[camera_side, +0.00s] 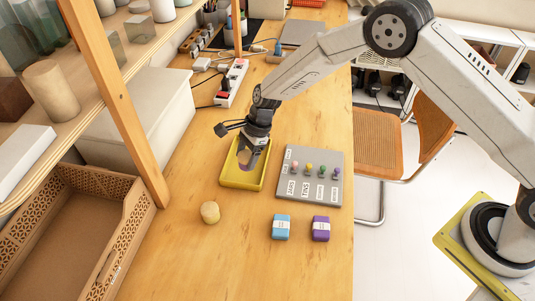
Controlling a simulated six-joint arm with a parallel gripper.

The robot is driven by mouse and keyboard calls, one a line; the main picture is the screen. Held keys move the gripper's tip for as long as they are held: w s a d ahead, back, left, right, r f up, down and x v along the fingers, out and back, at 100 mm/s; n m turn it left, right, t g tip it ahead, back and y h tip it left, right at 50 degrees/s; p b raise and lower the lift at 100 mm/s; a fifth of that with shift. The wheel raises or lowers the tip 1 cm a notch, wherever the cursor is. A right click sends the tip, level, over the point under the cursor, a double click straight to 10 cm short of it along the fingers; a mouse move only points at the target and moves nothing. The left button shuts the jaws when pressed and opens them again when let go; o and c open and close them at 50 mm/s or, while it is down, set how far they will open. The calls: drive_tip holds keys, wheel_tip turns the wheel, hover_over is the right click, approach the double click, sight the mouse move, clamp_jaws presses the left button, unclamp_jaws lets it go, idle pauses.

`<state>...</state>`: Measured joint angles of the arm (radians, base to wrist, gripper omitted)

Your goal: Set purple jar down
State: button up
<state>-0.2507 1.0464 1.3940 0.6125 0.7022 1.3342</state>
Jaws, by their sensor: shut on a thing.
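My gripper (248,160) points down over the yellow tray (225,183) in the middle of the table. It is shut on a small purple thing, taken as the purple jar (246,159), which is mostly hidden by the fingers. The jar is inside the outline of the tray, but I cannot tell whether it touches the tray floor.
A grey board (327,160) with several coloured knobs and labels lies right of the tray. A blue labelled block (281,227), a purple labelled block (320,228) and a tan cylinder (210,212) stand in front. A wooden shelf post (125,105) rises at left.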

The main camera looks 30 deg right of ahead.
sight(244, 174)
drive_tip(key=shift+w+a+f, duration=0.15)
drive_tip(key=shift+w+f, duration=0.45)
drive_tip(key=shift+f, duration=0.05)
drive_tip(key=shift+w+a+f, duration=0.1)
drive_tip(key=shift+w+f, duration=0.1)
drive_tip(key=shift+f, duration=1.6)
drive_tip(key=shift+f, duration=0.2)
drive_tip(key=o, duration=1.3)
drive_tip(key=shift+r, duration=0.2)
drive_tip(key=shift+v, duration=6)
